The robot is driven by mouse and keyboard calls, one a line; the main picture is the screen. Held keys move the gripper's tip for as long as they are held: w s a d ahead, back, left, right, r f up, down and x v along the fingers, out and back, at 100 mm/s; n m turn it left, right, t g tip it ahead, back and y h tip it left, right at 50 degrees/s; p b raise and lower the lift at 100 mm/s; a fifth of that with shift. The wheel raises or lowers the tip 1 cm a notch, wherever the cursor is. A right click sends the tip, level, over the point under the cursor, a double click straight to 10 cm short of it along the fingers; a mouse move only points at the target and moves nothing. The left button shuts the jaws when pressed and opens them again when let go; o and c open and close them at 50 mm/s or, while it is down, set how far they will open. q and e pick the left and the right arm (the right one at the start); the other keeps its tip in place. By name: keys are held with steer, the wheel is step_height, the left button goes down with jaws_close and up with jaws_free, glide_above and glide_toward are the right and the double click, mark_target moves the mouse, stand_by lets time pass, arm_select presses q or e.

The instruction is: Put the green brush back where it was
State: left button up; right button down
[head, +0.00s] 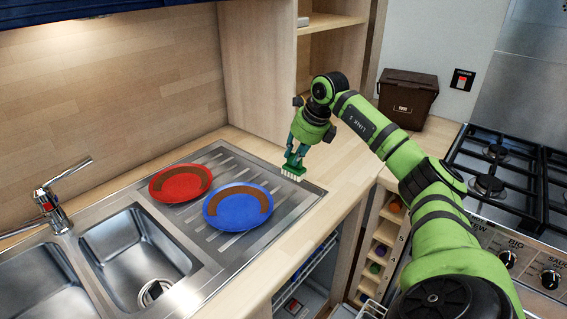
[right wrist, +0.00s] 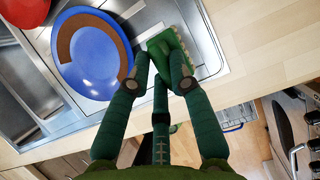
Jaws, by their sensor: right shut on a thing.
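The green brush (head: 293,171) is in my right gripper (head: 297,156), at the right end of the ribbed drainboard (head: 272,229). Its pale bristles face down; whether they touch the metal I cannot tell. In the right wrist view the green brush (right wrist: 183,45) lies between the fingertips of my right gripper (right wrist: 163,70), which are shut on it. It is beside the blue plate there. My left gripper is not in view.
A blue plate (head: 238,222) and a red plate (head: 180,192), each with a brown smear, lie on the drainboard. The sink basin (head: 135,255) and tap (head: 52,208) are at left. A brown bin (head: 407,97) and the hob (head: 490,186) are at right. Wooden counter right of the drainboard is clear.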

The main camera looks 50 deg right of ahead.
mark_target(285, 165)
steer(key=w+f, duration=0.1)
steer(key=w+a+f+p, duration=0.1)
steer(key=w, duration=0.1)
steer(key=shift+w, duration=0.15)
step_height(285, 165, down, 4)
steer(key=shift+r+p, duration=0.1)
steer(key=shift+p, duration=0.5)
steer(key=shift+f, duration=0.2)
steer(key=shift+f, duration=0.2)
steer(key=c, duration=1.1)
jaws_free()
steer(key=shift+r, duration=0.15)
